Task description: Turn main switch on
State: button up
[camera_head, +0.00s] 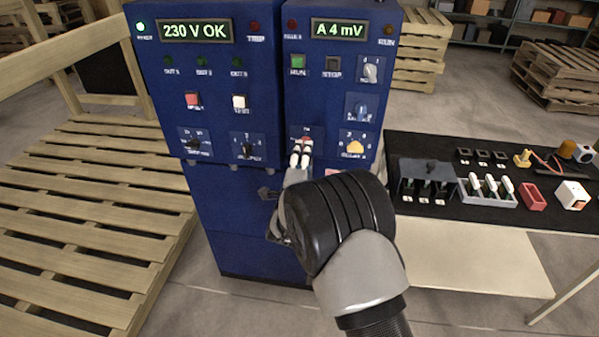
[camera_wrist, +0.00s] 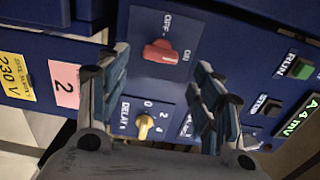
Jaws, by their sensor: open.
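The main switch, a red rotary handle (camera_wrist: 160,51) on a dark plate marked OFF and ON, is in the upper middle of the wrist view. The handle lies lengthwise across that picture, its right end near the ON mark; I cannot tell its exact setting. In the head view only a little red of it (camera_head: 306,139) shows behind my fingers. My gripper (camera_wrist: 160,65) is open, its fingers spread to either side of the handle, with gaps on both sides. In the head view my gripper (camera_head: 301,154) is at the lower left of the right cabinet's panel.
A yellow DELAY knob (camera_wrist: 145,124) sits close to the switch. RUN (camera_wrist: 301,68) and STOP (camera_wrist: 268,106) buttons are farther right. The left cabinet display (camera_head: 195,31) reads 230 V OK; the right one (camera_head: 338,30) reads A 4 mV. A parts table (camera_head: 470,255) stands at right.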

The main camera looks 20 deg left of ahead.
jog(key=v, duration=0.7)
jog(key=shift+s, duration=0.2)
